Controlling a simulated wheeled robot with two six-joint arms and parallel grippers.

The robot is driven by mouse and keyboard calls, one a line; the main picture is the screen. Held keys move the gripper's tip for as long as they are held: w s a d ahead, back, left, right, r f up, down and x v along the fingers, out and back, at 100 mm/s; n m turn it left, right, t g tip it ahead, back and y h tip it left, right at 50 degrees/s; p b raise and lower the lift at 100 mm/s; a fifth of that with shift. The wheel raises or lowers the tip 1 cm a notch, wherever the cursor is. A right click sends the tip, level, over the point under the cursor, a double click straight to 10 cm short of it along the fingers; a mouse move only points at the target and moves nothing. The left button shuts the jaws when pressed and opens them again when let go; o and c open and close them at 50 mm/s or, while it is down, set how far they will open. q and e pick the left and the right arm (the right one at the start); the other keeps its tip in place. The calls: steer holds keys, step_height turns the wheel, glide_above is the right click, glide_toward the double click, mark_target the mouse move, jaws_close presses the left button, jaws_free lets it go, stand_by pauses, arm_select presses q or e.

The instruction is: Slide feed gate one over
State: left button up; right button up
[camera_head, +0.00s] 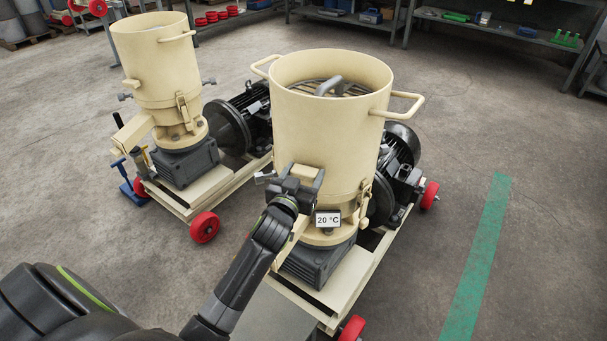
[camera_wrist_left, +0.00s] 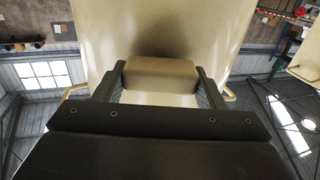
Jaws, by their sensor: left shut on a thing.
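The nearer pellet mill (camera_head: 325,120) is a cream hopper with two side handles on a dark gearbox. My left gripper (camera_head: 301,172) is at the lower front of this hopper. In the left wrist view the gripper's two fingers (camera_wrist_left: 160,85) are on either side of a beige block (camera_wrist_left: 162,76), which I take to be the feed gate's grip, and are shut on it. The hopper wall is right behind the block. The gripper hides much of the block in the head view. I cannot tell how far the gate is slid. My right gripper is not in view.
A second cream mill (camera_head: 160,70) stands at the left. Red wheels (camera_head: 204,228) carry the frames. Shelves (camera_head: 500,25) line the back. The floor by the green stripe (camera_head: 478,260) is clear.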

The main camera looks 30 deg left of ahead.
arm_select(q)
steer(key=shift+s+p, duration=0.35)
steer(key=shift+s, duration=0.35)
steer(key=shift+s+d, duration=0.1)
steer(key=shift+s, duration=0.2)
steer(key=o, duration=1.4)
steer(key=shift+s, duration=0.1)
